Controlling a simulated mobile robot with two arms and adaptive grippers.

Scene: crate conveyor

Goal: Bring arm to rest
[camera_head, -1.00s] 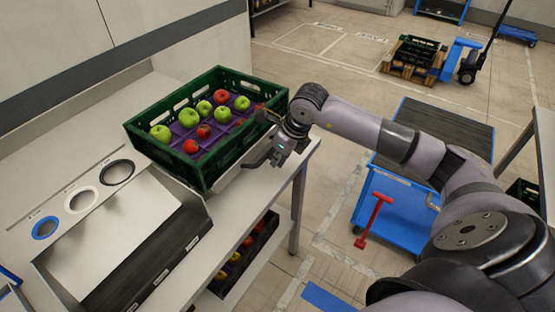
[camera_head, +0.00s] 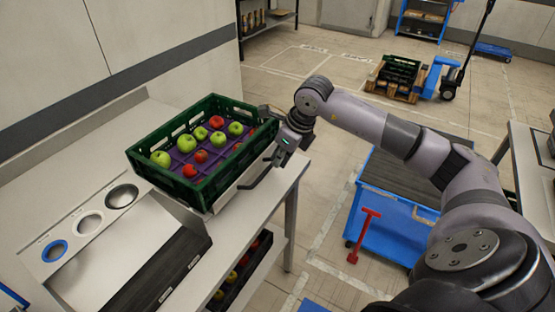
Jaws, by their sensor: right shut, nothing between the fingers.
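My right arm comes in from the right side of the head view and reaches to the bench. My right gripper (camera_head: 262,163) is at the right end of the green crate (camera_head: 205,187), just outside its wall. It is shut with nothing in it. I cannot tell whether its fingers touch the crate. The crate stands on the white bench (camera_head: 232,212) and holds several red and green apples on a purple tray (camera_head: 185,158). My left gripper is not in view.
A blue cart (camera_head: 385,225) with a dark top stands on the floor under my right arm. A second crate (camera_head: 240,272) with fruit is on the shelf below the bench. A pallet jack (camera_head: 445,80) and a pallet with a crate are further back. Open floor lies between.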

